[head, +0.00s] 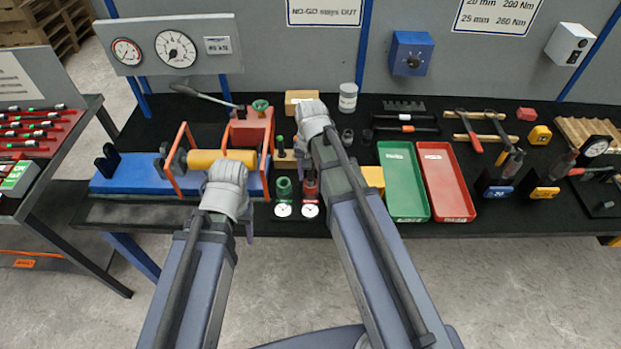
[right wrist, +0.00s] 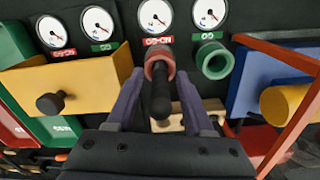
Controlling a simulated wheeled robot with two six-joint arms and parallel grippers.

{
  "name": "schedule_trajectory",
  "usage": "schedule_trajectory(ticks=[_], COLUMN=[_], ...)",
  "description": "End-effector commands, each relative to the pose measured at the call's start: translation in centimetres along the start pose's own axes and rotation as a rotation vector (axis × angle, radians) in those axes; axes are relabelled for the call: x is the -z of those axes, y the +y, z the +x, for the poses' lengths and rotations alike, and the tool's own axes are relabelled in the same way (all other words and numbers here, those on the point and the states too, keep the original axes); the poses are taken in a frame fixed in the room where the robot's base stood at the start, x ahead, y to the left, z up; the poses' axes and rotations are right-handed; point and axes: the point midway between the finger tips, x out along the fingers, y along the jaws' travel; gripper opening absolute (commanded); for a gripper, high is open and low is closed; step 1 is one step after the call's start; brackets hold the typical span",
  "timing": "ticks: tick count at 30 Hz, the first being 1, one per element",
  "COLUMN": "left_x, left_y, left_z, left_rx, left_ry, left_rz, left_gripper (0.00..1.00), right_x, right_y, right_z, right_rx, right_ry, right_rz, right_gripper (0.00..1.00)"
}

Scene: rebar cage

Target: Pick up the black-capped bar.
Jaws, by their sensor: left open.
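In the right wrist view, a dark upright rod with a rounded black end (right wrist: 160,100) rises from a red collar in front of the gauges. No label confirms it as the black-capped bar. My right gripper (right wrist: 160,108) has its fingers apart on either side of this rod, with gaps visible; it is open. In the head view, my right gripper (head: 312,120) hangs above the bench and its own wrist hides its fingertips. My left gripper (head: 236,205) is open in front of the blue fixture (head: 130,180); its fingers are mostly hidden.
Round gauges (head: 283,210) stand at the bench front beside a green cup (right wrist: 212,60). A yellow block (right wrist: 70,85) lies left in the wrist view. Green (head: 402,185) and red (head: 445,185) trays stand right. A side rack (head: 40,140) holds several dark-ended bars.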

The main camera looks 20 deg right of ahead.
Motion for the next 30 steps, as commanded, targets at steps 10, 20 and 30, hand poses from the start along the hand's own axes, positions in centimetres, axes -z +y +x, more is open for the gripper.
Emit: schedule_trajectory(ticks=[10, 20, 30], left_x=[0.0, 0.0, 0.0], left_y=[0.0, 0.0, 0.0], left_z=[0.0, 0.01, 0.0], left_rx=[0.0, 0.0, 0.0], left_ry=[0.0, 0.0, 0.0], left_rz=[0.0, 0.0, 0.0], left_gripper=[0.6, 0.6, 0.6], right_x=[0.01, 0.0, 0.0], right_y=[0.0, 0.01, 0.01], right_z=[0.0, 0.01, 0.0], right_rx=[0.0, 0.0, 0.0], right_ry=[0.0, 0.0, 0.0], right_rz=[0.0, 0.0, 0.0], right_gripper=[0.12, 0.0, 0.0])
